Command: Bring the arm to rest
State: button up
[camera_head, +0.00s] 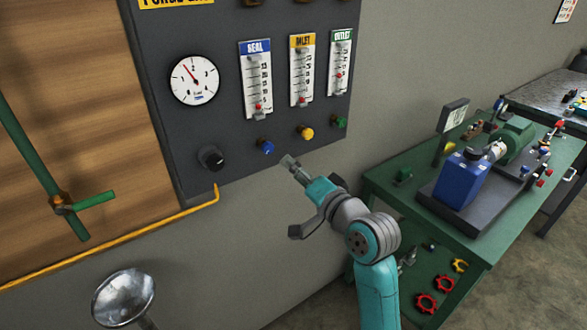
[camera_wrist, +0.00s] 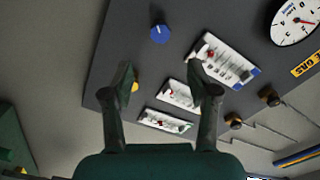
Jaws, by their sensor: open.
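My gripper (camera_head: 290,164) is at the end of my teal and grey arm, raised in front of the dark panel (camera_head: 230,140). Its tip shows just below and right of the blue knob (camera_head: 265,146) in the head view. In the wrist view my gripper (camera_wrist: 165,80) has its two fingers spread apart with nothing between them. The blue knob (camera_wrist: 160,34) shows beyond the fingertips there. A yellow knob (camera_wrist: 136,87) shows beside the left finger, partly hidden. Contact with the panel cannot be told.
The panel carries a round gauge (camera_head: 194,80), several flow meters, a black knob (camera_head: 210,157) and a green knob (camera_head: 340,121). A yellow pipe (camera_head: 150,232) runs below left. A green bench (camera_head: 400,200) with a blue pump (camera_head: 462,178) stands right. A metal funnel (camera_head: 123,296) is lower left.

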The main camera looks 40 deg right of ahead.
jog(key=shift+f, duration=0.1)
dwell(0.3)
jog(key=s+a+f+n+g+h, duration=0.15)
jog(key=s+a+f, duration=0.25)
jog(key=s+f, duration=0.55)
jog(key=s+a+f+n, duration=0.2)
jog(key=s+a+f, duration=0.3)
jog(key=s+f, duration=0.45)
jog(key=s+a+f+n, duration=0.1)
jog(key=s+n, duration=0.1)
jog(key=s, duration=0.5)
jog(key=s+a+f+n+g+y, duration=0.1)
jog(key=s+a+n, duration=0.1)
jog(key=s, duration=0.6)
jog(key=s+a+f+n, duration=0.1)
jog(key=s+n, duration=0.3)
jog(key=s, duration=0.4)
jog(key=shift+s+a+f+g, duration=0.15)
jog(key=shift+a+f+g, duration=0.25)
jog(key=shift+a, duration=0.1)
jog(key=shift+y, duration=0.25)
